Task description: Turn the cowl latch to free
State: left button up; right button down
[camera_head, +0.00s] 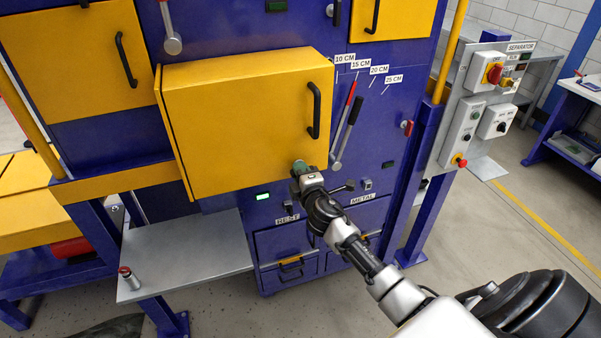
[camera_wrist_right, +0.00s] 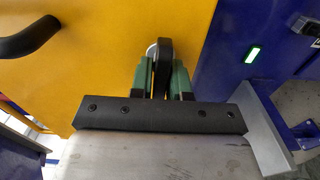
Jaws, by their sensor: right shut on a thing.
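The yellow cowl (camera_head: 245,120) with a black handle (camera_head: 313,110) stands closed on the blue machine. My right gripper (camera_head: 301,168) is at the cowl's lower right corner. In the right wrist view its green fingers are on either side of the dark cowl latch (camera_wrist_right: 163,62), shut on it. The latch looks upright in that view, with a pale round base behind its top. In the head view the gripper hides most of the latch. My left gripper is not in view.
Right of the cowl are a red-tipped lever (camera_head: 346,118) and a scale of labels. A grey shelf (camera_head: 190,258) juts out at lower left. The separator panel (camera_head: 484,105) stands at right. A green indicator (camera_head: 263,197) glows below the cowl. Open floor lies at right.

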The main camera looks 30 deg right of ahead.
dwell(0.4)
jog(key=c, duration=1.2)
grip_release()
jog(key=shift+o, duration=0.2)
jog(key=b+v, duration=0.1)
jog(key=v, duration=0.9)
jog(key=shift+s+b, duration=0.35)
jog(key=shift+s, duration=0.05)
